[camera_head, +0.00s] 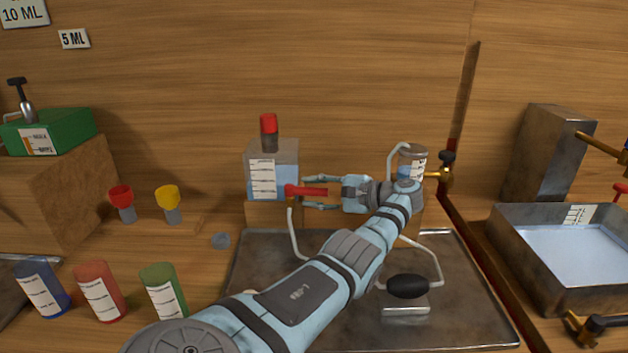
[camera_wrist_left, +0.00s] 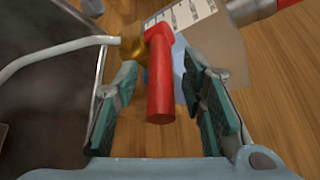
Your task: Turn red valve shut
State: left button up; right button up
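The red valve handle (camera_head: 306,190) sticks out sideways to the right from the lower part of a clear container (camera_head: 287,158) with blue liquid and a red cap. In the left wrist view the red handle (camera_wrist_left: 160,85) joins a brass fitting (camera_wrist_left: 132,45). My left gripper (camera_head: 322,194) is open, with one finger above and one below the handle's free end. In the left wrist view the fingers of my left gripper (camera_wrist_left: 160,110) stand either side of the handle, with a gap on each side. My right gripper is not in view.
A metal tray (camera_head: 260,285) lies below, with bent tubes and a black bulb (camera_head: 408,286) over it. A second container (camera_head: 412,160) stands just behind my left wrist. Blue, red and green cups (camera_head: 162,290) stand front left. A water basin (camera_head: 570,290) is at right.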

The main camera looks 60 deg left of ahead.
aim_at(316, 189)
pick_arm(q)
jog(key=shift+r, duration=0.15)
notch_tip(316, 189, up, 10)
jog(key=shift+d+r, duration=0.1)
jog(key=shift+d, duration=0.05)
jog(key=shift+w+a+f, duration=0.1)
jog(key=shift+a+f, duration=0.1)
jog(key=shift+f, duration=0.1)
jog(key=shift+d+r, duration=0.1)
